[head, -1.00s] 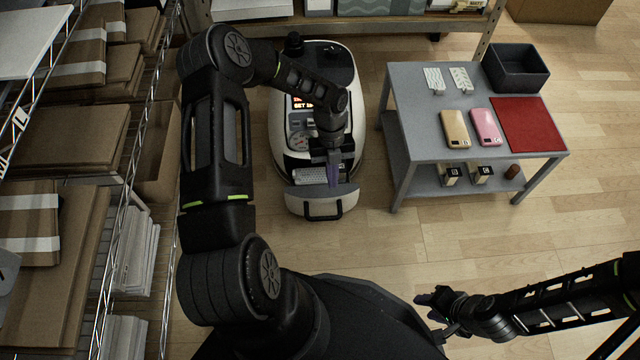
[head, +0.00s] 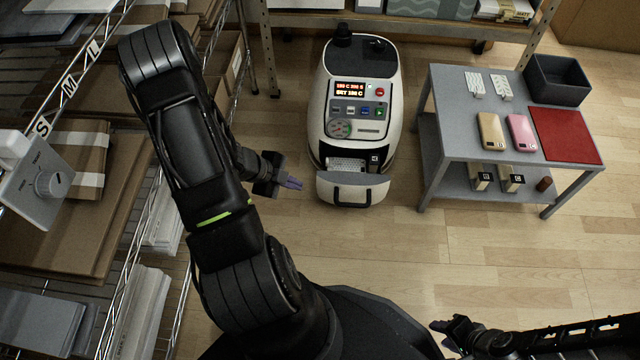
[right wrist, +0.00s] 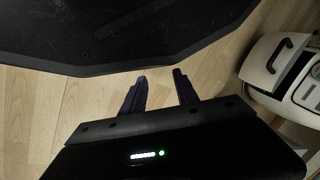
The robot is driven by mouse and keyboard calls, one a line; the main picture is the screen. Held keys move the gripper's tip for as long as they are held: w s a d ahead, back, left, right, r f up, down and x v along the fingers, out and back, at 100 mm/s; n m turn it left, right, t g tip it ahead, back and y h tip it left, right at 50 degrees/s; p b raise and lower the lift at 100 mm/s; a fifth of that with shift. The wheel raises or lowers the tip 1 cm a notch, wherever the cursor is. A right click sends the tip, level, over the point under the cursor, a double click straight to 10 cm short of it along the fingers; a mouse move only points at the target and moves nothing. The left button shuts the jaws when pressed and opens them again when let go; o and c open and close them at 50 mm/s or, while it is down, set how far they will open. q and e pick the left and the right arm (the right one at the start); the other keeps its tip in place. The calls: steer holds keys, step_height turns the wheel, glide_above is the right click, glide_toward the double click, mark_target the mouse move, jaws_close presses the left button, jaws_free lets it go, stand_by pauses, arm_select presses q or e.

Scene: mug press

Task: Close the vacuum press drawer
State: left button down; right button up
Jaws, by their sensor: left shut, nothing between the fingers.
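The vacuum press (head: 352,95) is a white and black machine on the floor, with a lit display. My right gripper (head: 440,326) is low at the front right, far from the press. In the right wrist view its fingers (right wrist: 158,77) are apart with nothing between them, and the press shows at the right edge.
A grey table (head: 455,130) right of the press holds two phone cases, a red mat (head: 566,135) and a dark bin (head: 557,78). A wire shelf with cardboard stands at left, close to my left arm. The floor before the drawer is clear.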

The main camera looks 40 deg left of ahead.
arm_select(q)
steer(key=b, duration=0.6)
glide_toward(329, 185)
steer(key=s+x, duration=0.1)
steer(key=x, duration=0.4)
steer(key=shift+w, duration=0.5)
steer(key=shift+r, duration=0.1)
